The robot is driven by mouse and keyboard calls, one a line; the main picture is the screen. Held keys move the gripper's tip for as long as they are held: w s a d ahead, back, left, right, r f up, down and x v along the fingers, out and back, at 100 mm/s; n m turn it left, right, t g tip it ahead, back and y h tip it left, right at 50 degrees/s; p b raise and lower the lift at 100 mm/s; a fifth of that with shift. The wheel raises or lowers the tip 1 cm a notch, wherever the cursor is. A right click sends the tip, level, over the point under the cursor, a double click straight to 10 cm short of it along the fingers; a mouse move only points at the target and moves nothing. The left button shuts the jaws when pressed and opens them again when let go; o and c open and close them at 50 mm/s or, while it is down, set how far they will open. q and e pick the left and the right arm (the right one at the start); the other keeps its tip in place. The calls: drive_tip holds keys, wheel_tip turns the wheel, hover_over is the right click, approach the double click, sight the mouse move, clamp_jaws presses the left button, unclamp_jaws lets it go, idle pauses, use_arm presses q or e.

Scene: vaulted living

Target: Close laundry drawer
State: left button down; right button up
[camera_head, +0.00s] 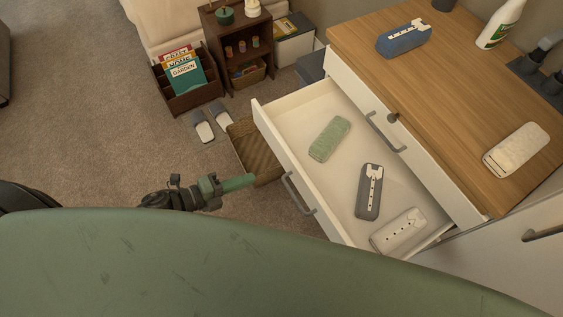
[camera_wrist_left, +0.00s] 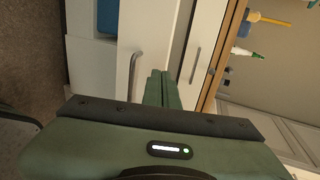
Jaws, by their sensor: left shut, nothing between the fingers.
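The white drawer (camera_head: 275,145) is pulled well out from the wooden-topped cabinet. Its grey bar handle (camera_head: 298,193) is on the front panel, and a handle also shows in the left wrist view (camera_wrist_left: 133,75). Inside lie a green folded cloth (camera_head: 329,138), a dark grey one (camera_head: 369,190) and a whitish one (camera_head: 399,230). My left gripper (camera_head: 248,181) is shut and empty, left of the drawer front in the head view and apart from the handle there. Its green fingers also show in the left wrist view (camera_wrist_left: 158,76). My right gripper is not in view.
The cabinet top (camera_head: 440,105) holds a blue folded item (camera_head: 403,38), a white bottle (camera_head: 501,24) and a whitish cloth (camera_head: 516,149). A woven basket (camera_head: 255,150) stands on the floor close to the drawer front. Slippers (camera_head: 203,127) lie beside it. Open carpet lies to the left.

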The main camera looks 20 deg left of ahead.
sight(291, 162)
use_arm(q)
drive_tip(key=x, duration=0.3)
drive_tip(key=p+x, duration=0.1)
drive_tip(key=x, duration=0.3)
drive_tip(key=r+p+x, duration=0.1)
drive_tip(key=x, duration=0.3)
drive_tip(key=shift+w+d+f, duration=0.15)
drive_tip(key=shift+w+d, duration=0.05)
drive_tip(key=shift+w, duration=0.1)
drive_tip(key=shift+w+d, duration=0.15)
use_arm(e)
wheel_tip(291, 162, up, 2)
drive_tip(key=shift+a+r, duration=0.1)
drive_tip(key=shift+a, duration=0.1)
